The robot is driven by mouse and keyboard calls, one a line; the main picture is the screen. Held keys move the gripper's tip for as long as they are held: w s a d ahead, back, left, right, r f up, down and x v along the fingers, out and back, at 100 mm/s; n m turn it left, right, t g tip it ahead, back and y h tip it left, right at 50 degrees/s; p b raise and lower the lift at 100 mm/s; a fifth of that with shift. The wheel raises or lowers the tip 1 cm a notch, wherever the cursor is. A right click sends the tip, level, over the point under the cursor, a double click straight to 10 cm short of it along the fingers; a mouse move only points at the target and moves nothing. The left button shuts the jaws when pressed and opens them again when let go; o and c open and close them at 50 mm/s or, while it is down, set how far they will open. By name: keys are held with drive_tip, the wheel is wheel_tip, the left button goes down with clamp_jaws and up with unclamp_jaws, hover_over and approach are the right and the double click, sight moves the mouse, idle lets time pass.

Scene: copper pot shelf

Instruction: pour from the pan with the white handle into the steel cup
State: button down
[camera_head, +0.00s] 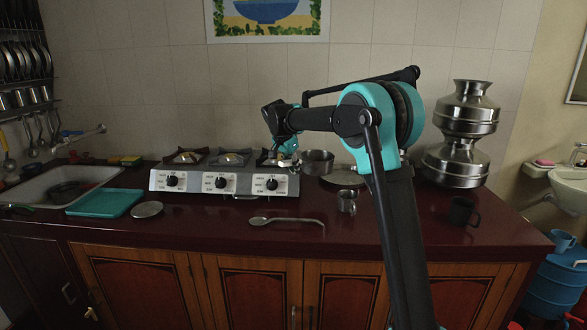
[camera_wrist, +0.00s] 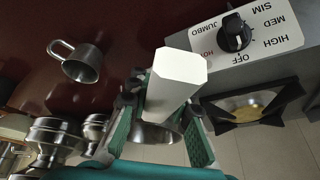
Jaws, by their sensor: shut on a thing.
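The steel pan (camera_head: 318,162) is at the right end of the stove, with its round body showing behind my gripper in the wrist view (camera_wrist: 152,137). Its white handle (camera_wrist: 172,85) stands between my gripper's fingers (camera_wrist: 163,108), which are shut on it. In the head view my gripper (camera_head: 284,158) is above the stove's right burner, partly hidden by my arm. I cannot tell whether the pan touches the surface below it. The steel cup (camera_head: 347,201) stands upright on the counter, to the right of and nearer than the pan; it also shows in the wrist view (camera_wrist: 83,64).
The stove (camera_head: 224,183) is left of the pan. A flat plate (camera_head: 343,178) lies near the pan and cup. A ladle (camera_head: 286,221) lies at the front. A dark mug (camera_head: 463,213) and stacked steel pots (camera_head: 455,166) stand right. A teal tray (camera_head: 104,203) is left.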

drive_tip(key=f, duration=0.2)
drive_tip(key=s+d+f+t+y, duration=0.1)
drive_tip(key=f, duration=0.2)
drive_tip(key=s+d+f+t+y, duration=0.1)
drive_tip(key=f, duration=0.1)
drive_tip(key=shift+d+f+m, duration=0.15)
drive_tip(key=shift+f+m, duration=0.25)
drive_tip(key=s+d+r+t+y, duration=0.2)
drive_tip(key=s+d+r, duration=0.1)
drive_tip(key=r, duration=0.1)
drive_tip(key=shift+d+r+m+t+y, duration=0.25)
drive_tip(key=shift+r+m+t+y, duration=0.15)
drive_tip(key=shift+s+d+f+t+y, duration=0.1)
drive_tip(key=shift+s+d+t+y, duration=0.1)
drive_tip(key=shift+t+y, duration=0.35)
